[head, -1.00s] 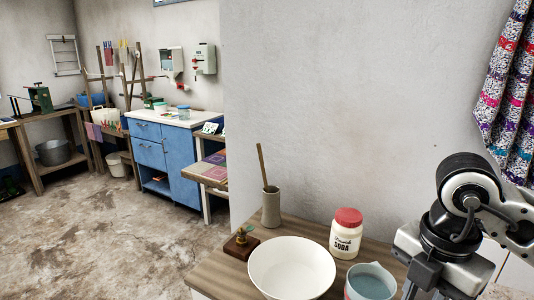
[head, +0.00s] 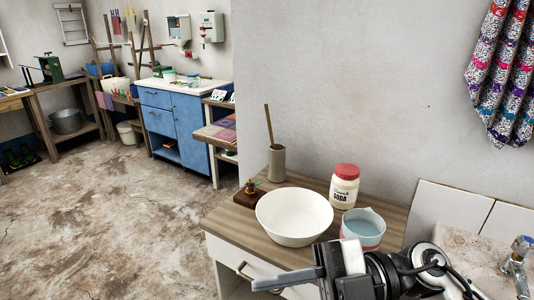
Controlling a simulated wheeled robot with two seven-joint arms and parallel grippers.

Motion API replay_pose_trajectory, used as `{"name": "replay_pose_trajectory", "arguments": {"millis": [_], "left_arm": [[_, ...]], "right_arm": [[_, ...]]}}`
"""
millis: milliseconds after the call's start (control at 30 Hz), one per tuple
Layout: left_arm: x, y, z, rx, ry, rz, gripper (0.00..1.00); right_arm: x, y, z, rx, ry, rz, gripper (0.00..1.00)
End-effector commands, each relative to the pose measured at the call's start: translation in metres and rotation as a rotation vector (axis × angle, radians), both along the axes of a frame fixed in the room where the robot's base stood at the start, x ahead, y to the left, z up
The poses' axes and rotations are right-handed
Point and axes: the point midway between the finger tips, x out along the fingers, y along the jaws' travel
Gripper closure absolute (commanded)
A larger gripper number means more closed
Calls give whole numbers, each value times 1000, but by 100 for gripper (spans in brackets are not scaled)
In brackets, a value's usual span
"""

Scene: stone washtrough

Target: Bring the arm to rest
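My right arm comes in from the lower right corner. Its gripper (head: 264,284) points left, in front of the wooden-topped cabinet (head: 236,226) and near its white drawer front. Its grey fingers are seen edge-on, so whether they are apart or closed is unclear. Nothing shows held at the fingertips. My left arm and gripper are not in view.
On the cabinet top stand a white bowl (head: 294,216), a jug of bluish liquid (head: 363,228), a red-lidded soda jar (head: 344,187), a beige holder with a stick (head: 277,163) and a small wooden block (head: 249,196). A tap (head: 518,258) is at right. Floor at left is clear.

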Motion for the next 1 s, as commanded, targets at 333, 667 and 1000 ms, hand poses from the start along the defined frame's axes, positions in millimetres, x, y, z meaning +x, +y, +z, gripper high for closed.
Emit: {"name": "replay_pose_trajectory", "arguments": {"millis": [333, 667, 1000], "left_arm": [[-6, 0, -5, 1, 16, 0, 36], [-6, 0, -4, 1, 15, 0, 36], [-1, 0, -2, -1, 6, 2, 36]], "right_arm": [[98, -89, -116, 421, 589, -1193, 76], [12, -131, -285, -66, 1038, -1583, 76], [-12, -133, -307, -170, 1112, -1600, 76]]}}
